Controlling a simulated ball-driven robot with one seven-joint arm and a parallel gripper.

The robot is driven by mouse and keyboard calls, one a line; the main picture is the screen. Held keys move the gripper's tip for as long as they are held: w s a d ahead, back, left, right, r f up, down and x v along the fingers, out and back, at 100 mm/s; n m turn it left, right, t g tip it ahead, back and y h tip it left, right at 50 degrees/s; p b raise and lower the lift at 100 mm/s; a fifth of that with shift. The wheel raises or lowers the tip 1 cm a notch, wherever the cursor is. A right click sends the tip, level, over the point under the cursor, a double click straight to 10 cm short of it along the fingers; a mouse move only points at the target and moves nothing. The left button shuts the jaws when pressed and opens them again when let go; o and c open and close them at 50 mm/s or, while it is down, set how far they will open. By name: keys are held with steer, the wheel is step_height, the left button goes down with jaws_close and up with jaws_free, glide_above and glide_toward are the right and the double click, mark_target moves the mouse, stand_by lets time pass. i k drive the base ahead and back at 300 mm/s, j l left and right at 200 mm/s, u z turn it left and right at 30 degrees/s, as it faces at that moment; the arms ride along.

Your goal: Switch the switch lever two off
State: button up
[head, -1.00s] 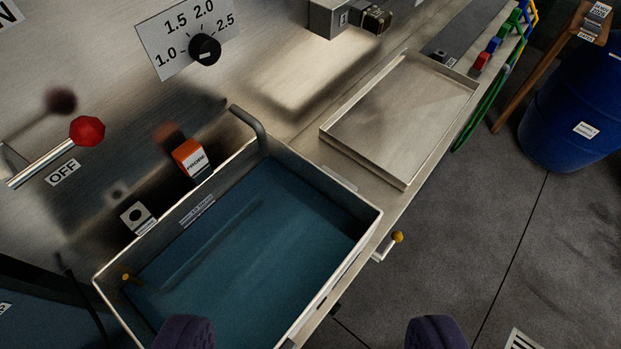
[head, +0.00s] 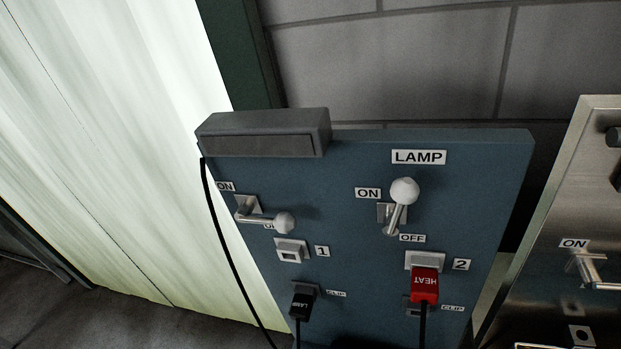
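Switch lever two (head: 404,191) is on the right of a blue upright panel (head: 340,270), above the socket marked 2 (head: 425,260) and below a LAMP label (head: 418,157). Its white ball knob is raised, level with the ON label (head: 367,193) and above the OFF label (head: 412,238). Lever one (head: 284,223) is on the panel's left, above the socket marked 1 (head: 291,250). Its knob hangs lower and partly covers its OFF label. My gripper is not in view.
A red HEAT plug (head: 425,285) sits at socket 2. A black LAMP plug (head: 303,304) is in a clip below socket 1. A grey box (head: 264,133) tops the panel. A steel panel (head: 550,220) with its own ON lever (head: 588,270) stands at right.

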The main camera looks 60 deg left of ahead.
mark_target(405, 191)
steer(key=u, duration=0.65)
steer(key=i+u, duration=0.1)
steer(key=i, duration=0.25)
